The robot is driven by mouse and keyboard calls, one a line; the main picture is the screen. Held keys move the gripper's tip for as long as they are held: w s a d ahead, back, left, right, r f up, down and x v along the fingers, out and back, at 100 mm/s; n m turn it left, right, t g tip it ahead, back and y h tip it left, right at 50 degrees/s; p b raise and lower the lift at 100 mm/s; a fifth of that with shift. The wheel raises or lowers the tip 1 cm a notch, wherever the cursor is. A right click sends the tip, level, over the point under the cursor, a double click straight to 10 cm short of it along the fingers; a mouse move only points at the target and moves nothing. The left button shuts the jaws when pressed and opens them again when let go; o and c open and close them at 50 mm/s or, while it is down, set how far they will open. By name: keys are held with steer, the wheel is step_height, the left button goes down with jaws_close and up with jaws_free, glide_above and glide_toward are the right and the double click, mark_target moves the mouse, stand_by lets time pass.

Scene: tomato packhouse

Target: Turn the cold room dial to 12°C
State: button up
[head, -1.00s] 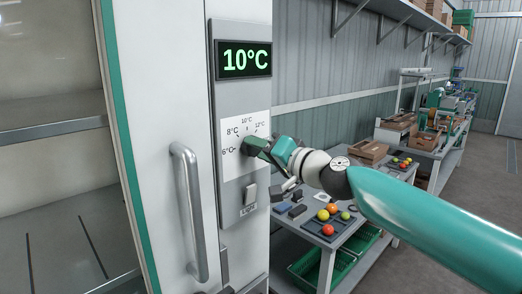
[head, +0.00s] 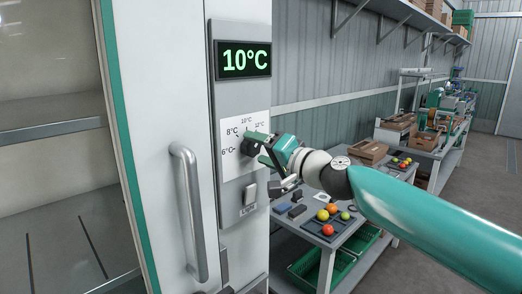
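The cold room dial (head: 247,146) is a dark knob on a white scale plate (head: 231,161). The marks 6°C, 8°C, 10°C and 12°C show around it. Its pointer is too small or covered to read. The display (head: 244,59) above reads 10°C in green. My gripper (head: 257,147) reaches in from the right at the dial. Its fingers look spread, one above and one below, with the dark knob showing at their tips. I cannot tell whether either finger touches the knob. The right side of the dial is partly hidden by the gripper.
A rocker switch (head: 249,194) sits below the dial. A long door handle (head: 190,212) stands to the left, beside the open cold room shelves (head: 58,131). A table with a tray of tomatoes (head: 341,233) stands behind and below my arm.

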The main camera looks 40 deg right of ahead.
steer(key=s+d, duration=0.2)
steer(key=s, duration=1.1)
steer(key=shift+s, duration=0.3)
steer(key=a+f+n+g, duration=0.2)
steer(key=a+f+n, duration=0.1)
steer(key=a, duration=0.5)
steer(key=a+f+n+g, duration=0.3)
steer(key=a+f, duration=0.1)
steer(key=a, duration=0.4)
steer(key=s+a+f+n+g+h, duration=0.1)
steer(key=a+f+n+g, duration=0.1)
steer(key=f, duration=0.6)
steer(key=s+a+f+n+g+h, duration=0.1)
steer(key=s+a+f+n+g, duration=0.1)
steer(key=a+f+g, duration=0.3)
step_height(320, 180, down, 4)
steer(key=shift+s+a+r+h, duration=0.15)
steer(key=shift+a+h, duration=0.15)
steer(key=shift+a, duration=0.45)
